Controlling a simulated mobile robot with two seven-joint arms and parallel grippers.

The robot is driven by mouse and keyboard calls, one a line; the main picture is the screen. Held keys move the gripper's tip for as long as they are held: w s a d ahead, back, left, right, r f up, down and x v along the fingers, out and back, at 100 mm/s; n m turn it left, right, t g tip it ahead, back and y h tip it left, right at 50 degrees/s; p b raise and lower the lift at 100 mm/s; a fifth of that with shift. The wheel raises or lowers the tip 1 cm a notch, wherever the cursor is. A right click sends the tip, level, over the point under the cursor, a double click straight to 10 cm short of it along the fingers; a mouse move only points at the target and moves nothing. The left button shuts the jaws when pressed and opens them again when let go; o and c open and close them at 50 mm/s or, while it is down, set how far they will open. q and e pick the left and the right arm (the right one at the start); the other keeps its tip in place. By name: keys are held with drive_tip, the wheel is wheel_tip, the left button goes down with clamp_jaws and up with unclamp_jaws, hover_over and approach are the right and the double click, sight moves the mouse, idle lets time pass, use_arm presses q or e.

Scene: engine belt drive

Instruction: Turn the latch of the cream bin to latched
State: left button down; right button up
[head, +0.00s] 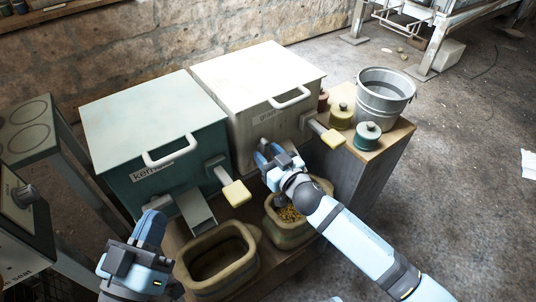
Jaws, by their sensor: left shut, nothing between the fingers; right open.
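The cream bin (256,72) stands at the back centre with its lid down and a pale handle (290,97) on the lid's front edge. A lever with a pale yellow grip (326,134) sticks out from the right part of its front. I cannot tell whether this lever is the latch. My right gripper (268,154) is open at the lower front of the cream bin, left of the lever, and hides part of that front. I cannot tell if it touches anything. My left gripper (152,222) is shut and empty at the lower left, before the teal bin (155,120).
The teal bin has a similar yellow-tipped lever (236,193) and a chute. An empty tub (216,262) and a tub with grain (287,232) stand in front. A metal bucket (385,92) and lidded jars (367,136) stand on the right of the bench.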

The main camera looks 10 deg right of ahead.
clamp_jaws()
use_arm(q)
drive_tip(key=shift+f, duration=0.1)
